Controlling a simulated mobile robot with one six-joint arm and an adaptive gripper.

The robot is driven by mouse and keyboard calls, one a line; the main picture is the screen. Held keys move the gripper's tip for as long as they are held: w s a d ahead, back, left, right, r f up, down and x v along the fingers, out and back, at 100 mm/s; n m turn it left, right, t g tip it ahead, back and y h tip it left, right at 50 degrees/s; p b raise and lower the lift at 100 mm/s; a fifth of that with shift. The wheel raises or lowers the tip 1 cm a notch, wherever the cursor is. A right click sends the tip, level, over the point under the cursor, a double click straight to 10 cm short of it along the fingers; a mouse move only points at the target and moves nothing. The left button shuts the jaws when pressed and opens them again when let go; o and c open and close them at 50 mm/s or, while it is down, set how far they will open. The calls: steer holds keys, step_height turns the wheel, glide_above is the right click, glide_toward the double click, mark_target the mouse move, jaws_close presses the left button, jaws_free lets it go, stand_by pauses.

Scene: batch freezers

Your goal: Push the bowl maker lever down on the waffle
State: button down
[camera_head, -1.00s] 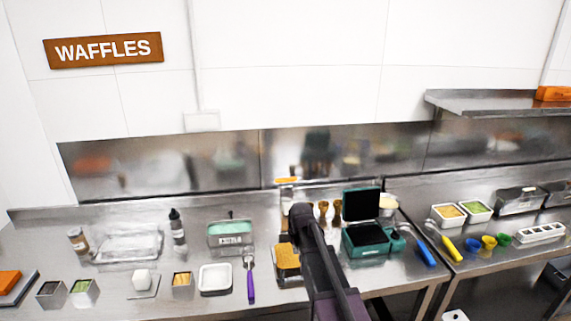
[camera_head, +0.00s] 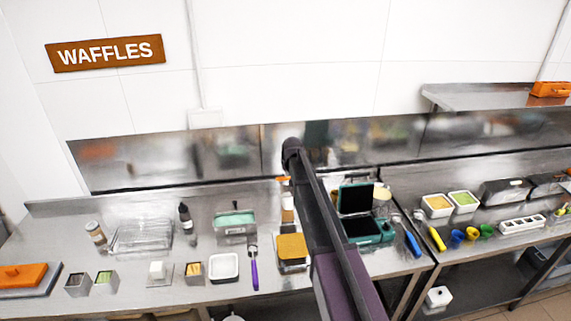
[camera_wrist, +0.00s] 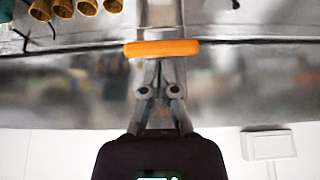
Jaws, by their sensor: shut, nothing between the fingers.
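In the wrist view, an orange bar handle (camera_wrist: 161,48) lies crosswise on an upright metal post (camera_wrist: 161,15), apparently the bowl maker lever. My gripper (camera_wrist: 159,66) is shut and empty, with its fingertips right at the bar's edge; I cannot tell whether they touch. In the head view, a sliver of the orange handle (camera_head: 283,178) shows beside my arm, high above the counter. A golden-brown waffle (camera_head: 292,247) lies flat below it. My arm hides my gripper and much of the bowl maker in this view.
A teal waffle iron (camera_head: 355,200) stands open to the right of my arm. A purple-handled tool (camera_head: 254,272) and a white tray (camera_head: 224,266) lie left of the waffle. Cones (camera_wrist: 75,8) show in the wrist view. A steel backsplash and white wall stand behind.

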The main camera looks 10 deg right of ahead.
steer(key=shift+t, duration=0.3)
steer(key=w+r+p, duration=0.2)
steer(key=w+r, duration=0.2)
steer(key=shift+w+r+p, duration=0.1)
steer(key=shift+w+p, duration=0.1)
steer(key=shift+p, duration=0.1)
steer(key=b+x, duration=0.9)
steer(key=x, duration=0.1)
steer(key=s, duration=0.2)
steer(key=s+p, duration=0.1)
steer(key=s, duration=0.1)
steer(key=shift+r, duration=0.3)
steer(key=shift+d, duration=0.1)
stand_by(0.4)
